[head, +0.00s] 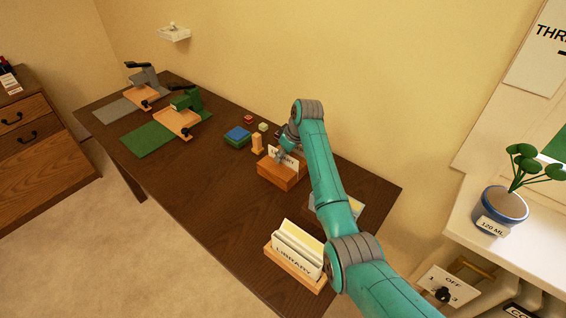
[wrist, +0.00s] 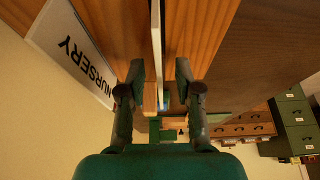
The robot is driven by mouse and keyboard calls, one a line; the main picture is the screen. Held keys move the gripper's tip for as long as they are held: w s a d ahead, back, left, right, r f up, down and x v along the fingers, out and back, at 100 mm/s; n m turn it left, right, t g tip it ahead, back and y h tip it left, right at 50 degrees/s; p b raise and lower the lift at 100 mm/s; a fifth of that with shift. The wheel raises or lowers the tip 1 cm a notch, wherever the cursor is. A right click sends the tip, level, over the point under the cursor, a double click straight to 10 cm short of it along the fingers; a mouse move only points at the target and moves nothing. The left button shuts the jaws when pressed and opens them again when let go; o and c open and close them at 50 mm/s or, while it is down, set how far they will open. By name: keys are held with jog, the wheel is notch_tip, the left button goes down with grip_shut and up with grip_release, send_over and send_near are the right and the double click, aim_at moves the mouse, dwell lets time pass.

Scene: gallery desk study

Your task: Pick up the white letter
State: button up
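In the wrist view a thin white letter (wrist: 156,40) stands on edge in a slot of a wooden holder (wrist: 204,25). My gripper (wrist: 158,78) is open, with one finger on each side of the letter and a gap on both sides. In the head view my gripper (head: 284,152) is low over the wooden holder (head: 279,177) in the middle of the desk. A white lettered face (head: 291,160) shows there, partly hidden by my gripper and arm.
A white NURSERY sign (wrist: 75,50) is close at the left in the wrist view. A wooden LIBRARY rack (head: 296,267) with white cards stands at the desk's near end.

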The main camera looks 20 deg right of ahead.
jog(key=shift+f, duration=0.1)
grip_shut()
dwell(0.3)
